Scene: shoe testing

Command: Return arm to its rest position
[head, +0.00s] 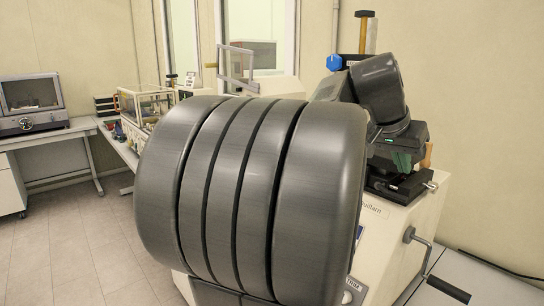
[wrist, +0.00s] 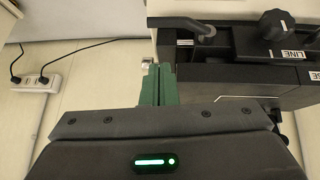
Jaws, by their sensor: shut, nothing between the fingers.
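My arm fills the middle of the head view as large dark grey links. My gripper (wrist: 157,80) shows in the wrist view with its green fingers together and nothing between them. The fingers point at the side of the testing machine (wrist: 225,65), close to its dark upper part; I cannot tell whether they touch it. In the head view, green parts of my gripper (head: 402,160) show beside the machine's upper part, partly hidden by my arm.
The machine's white body (head: 385,250) stands at right with a crank handle (head: 445,285) sticking out. A bench with instruments (head: 147,103) and a desk with a monitor device (head: 32,100) stand at left. A power strip (wrist: 37,82) with cables lies at left. The tiled floor (head: 70,245) at left is clear.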

